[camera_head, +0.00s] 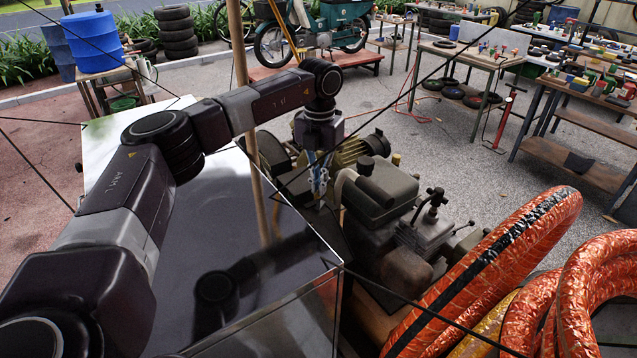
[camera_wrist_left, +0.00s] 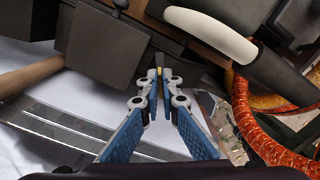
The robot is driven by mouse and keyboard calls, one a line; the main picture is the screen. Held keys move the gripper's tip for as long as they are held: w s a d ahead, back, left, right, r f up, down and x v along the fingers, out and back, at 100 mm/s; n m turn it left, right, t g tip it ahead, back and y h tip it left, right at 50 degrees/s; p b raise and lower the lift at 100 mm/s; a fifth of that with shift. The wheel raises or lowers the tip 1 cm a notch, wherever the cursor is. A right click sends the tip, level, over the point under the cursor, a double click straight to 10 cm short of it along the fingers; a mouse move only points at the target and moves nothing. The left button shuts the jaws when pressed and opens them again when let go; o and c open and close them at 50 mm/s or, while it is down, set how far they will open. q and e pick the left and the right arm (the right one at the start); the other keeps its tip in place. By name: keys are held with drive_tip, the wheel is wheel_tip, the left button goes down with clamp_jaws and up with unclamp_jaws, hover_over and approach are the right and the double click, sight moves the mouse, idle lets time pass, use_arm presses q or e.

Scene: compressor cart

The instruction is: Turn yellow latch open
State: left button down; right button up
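The yellow latch shows in the left wrist view only as a small yellow piece (camera_wrist_left: 159,71) between the tips of my left gripper (camera_wrist_left: 160,84). The two blue fingers are close together, with a thin gap, and look closed on the latch. The rest of the latch is hidden by the fingers. In the head view my left gripper (camera_head: 318,182) points down beside the engine and compressor (camera_head: 385,190), and the latch cannot be made out there. My right gripper is not in view.
A shiny dark panel (camera_head: 285,235) lies left of the compressor, with a wooden pole (camera_head: 246,110) rising near it. Orange wrapped hoses (camera_head: 490,265) fill the lower right. Thin dark cables cross the view. Workbenches (camera_head: 585,105) stand at the back right, with open floor before them.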

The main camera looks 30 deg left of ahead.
sight(321, 207)
use_arm(q)
drive_tip(key=m, duration=0.5)
drive_tip(key=shift+d+r+m, duration=0.1)
drive_tip(key=shift+d+m, duration=0.05)
drive_tip(key=shift+m, duration=0.25)
idle(0.4)
drive_tip(key=c, duration=2.2)
unclamp_jaws()
wheel_tip(321, 207, up, 12)
drive_tip(key=shift+f, duration=0.1)
